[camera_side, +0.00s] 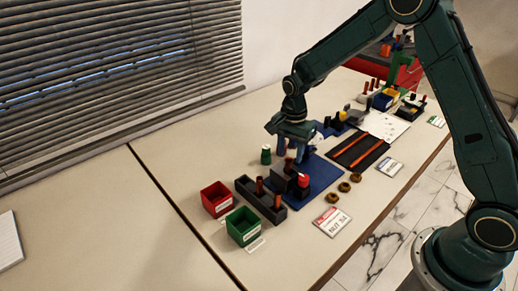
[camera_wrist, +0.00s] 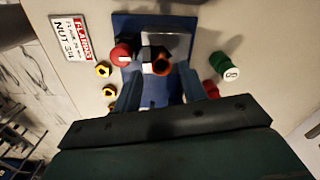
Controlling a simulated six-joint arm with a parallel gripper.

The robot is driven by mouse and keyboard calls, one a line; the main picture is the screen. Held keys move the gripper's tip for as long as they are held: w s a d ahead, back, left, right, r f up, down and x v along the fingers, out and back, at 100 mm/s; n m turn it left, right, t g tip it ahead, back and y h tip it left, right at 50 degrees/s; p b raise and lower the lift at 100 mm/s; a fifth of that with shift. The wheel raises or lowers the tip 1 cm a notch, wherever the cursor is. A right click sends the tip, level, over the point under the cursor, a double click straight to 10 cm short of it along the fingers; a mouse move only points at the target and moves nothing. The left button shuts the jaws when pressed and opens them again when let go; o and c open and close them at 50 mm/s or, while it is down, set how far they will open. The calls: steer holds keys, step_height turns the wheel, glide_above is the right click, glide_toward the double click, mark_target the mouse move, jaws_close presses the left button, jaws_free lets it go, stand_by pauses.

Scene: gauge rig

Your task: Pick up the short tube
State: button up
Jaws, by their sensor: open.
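A short brown-orange tube (camera_wrist: 161,67) stands upright at a dark and grey fixture on the blue mat (camera_wrist: 124,25). In the wrist view I see its hollow top end, just beyond my fingertips and roughly between them in width. In the side view the tube (camera_side: 289,164) shows small below my gripper, partly hidden by the fingers. My gripper (camera_side: 293,155) points down over the blue mat (camera_side: 322,178), with its fingers apart and nothing held. In the wrist view my gripper (camera_wrist: 158,88) shows a finger on each side. I cannot tell the exact height gap.
A red-capped part (camera_side: 304,181) stands close beside the tube. Brass nuts (camera_side: 344,187) lie right of the mat.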

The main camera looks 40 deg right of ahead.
mark_target(289, 160)
steer(key=shift+f, duration=2.05)
steer(key=shift+w, duration=0.1)
jaws_close()
